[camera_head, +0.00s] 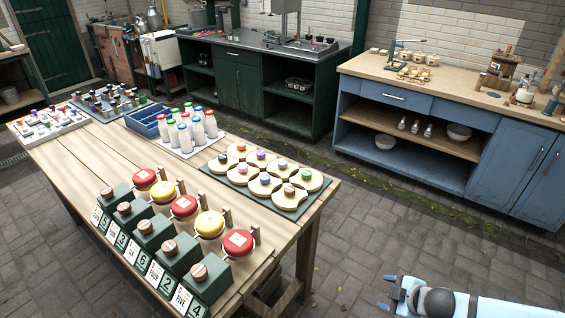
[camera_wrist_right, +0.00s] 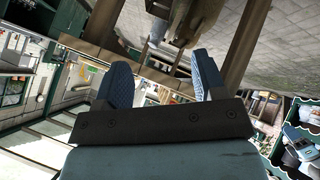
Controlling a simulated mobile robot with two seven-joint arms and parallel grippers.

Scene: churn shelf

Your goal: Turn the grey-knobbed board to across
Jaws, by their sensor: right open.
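Several pale round boards with cut-out sides, each with a small coloured knob, lie in rows on a dark green tray (camera_head: 291,214) at the table's right end. One near-row board (camera_head: 262,188) seems to have a dull grey-blue knob; at this size I cannot be sure it is the grey one, nor read which way it is turned. My right gripper (camera_head: 386,293) is at the lower right of the head view, over the paving, well apart from the table. It is open and empty; its blue fingers (camera_wrist_right: 162,80) stand apart in the wrist view. My left gripper is not in view.
Bottles on a white tray (camera_head: 213,143) stand behind the boards. A blue cabinet (camera_head: 400,152) is at the back right. Paving between is clear.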

